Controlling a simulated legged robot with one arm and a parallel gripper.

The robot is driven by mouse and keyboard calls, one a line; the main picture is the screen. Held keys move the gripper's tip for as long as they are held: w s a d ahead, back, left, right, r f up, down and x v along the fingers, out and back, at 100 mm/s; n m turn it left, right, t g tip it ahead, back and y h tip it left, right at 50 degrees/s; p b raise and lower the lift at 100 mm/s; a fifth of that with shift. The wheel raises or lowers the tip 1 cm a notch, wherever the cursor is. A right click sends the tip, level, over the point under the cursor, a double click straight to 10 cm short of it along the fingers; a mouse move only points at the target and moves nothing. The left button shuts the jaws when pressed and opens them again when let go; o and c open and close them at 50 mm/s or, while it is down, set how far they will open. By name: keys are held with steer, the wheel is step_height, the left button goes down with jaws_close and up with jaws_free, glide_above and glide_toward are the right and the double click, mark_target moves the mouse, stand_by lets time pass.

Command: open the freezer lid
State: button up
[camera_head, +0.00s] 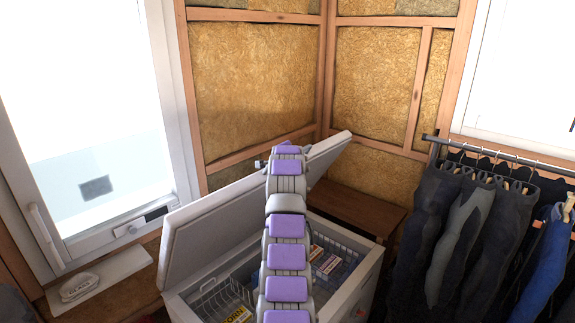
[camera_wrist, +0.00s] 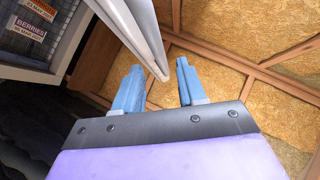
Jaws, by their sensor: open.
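The white chest freezer (camera_head: 351,297) stands in the corner with its lid (camera_head: 212,232) raised and tilted up, so the inside shows. In the wrist view the lid (camera_wrist: 128,27) is a pale panel whose corner reaches between my fingertips. My gripper (camera_wrist: 160,66) has two blue fingers spread apart, one on either side of that corner. I cannot tell whether either finger touches the lid. In the head view my arm crosses in front of the lid's middle and hides part of it, and my fingers are not clearly visible.
Wire baskets with food boxes (camera_head: 327,264) are inside the freezer. A brown wooden bench (camera_head: 357,208) stands behind it. A clothes rack with dark garments (camera_head: 463,230) is close on the right. A window (camera_head: 90,130) and sill are on the left. Insulated walls (camera_head: 255,85) close off the back.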

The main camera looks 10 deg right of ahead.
steer(key=b+v, duration=0.3)
steer(key=v, duration=0.7)
steer(key=shift+a, duration=0.1)
